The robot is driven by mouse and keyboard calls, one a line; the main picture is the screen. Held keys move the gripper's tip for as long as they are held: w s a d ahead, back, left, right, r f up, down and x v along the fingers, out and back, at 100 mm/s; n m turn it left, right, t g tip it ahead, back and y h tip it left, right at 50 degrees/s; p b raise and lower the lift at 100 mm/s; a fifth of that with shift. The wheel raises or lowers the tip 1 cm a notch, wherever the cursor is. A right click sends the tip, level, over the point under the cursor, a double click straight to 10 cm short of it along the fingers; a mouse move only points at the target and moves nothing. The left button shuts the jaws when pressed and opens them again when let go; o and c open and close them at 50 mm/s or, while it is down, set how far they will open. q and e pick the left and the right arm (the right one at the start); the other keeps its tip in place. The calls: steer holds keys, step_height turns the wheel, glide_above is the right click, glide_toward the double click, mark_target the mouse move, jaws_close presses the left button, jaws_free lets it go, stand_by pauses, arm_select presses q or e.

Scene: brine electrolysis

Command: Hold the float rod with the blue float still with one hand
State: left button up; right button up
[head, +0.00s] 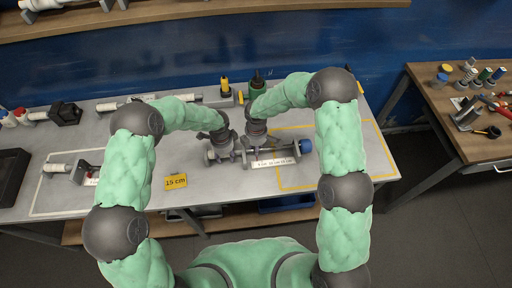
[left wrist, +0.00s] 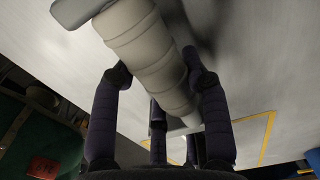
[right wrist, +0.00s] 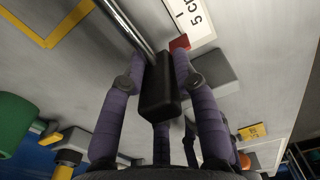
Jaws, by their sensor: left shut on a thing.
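The blue float (head: 306,146) is at the right end of the low rod assembly on the grey bench. A white strip with cm marks (head: 272,162) lies along its front. My left gripper (head: 222,140) is at the assembly's left part. In the left wrist view its fingers are shut on a pale banded cylinder (left wrist: 145,45). My right gripper (head: 257,140) is just right of it. In the right wrist view its fingers stand on both sides of a black block (right wrist: 160,90) at the end of a shiny metal rod (right wrist: 125,22); whether they press on it is unclear.
A yellow "15 cm" card (head: 175,181) is at the bench's front edge. Yellow tape (head: 330,125) outlines an area at right. A pale cylinder (head: 57,168) lies at left. A wooden table (head: 440,110) with tools stands at far right. Bench between card and assembly is clear.

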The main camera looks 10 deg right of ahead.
jaws_close()
steer(key=shift+d, duration=0.1)
steer(key=d, duration=0.7)
steer(key=shift+a, duration=0.1)
steer(key=o, duration=0.8)
jaws_free()
steer(key=shift+c, duration=0.2)
step_height(320, 180, up, 12)
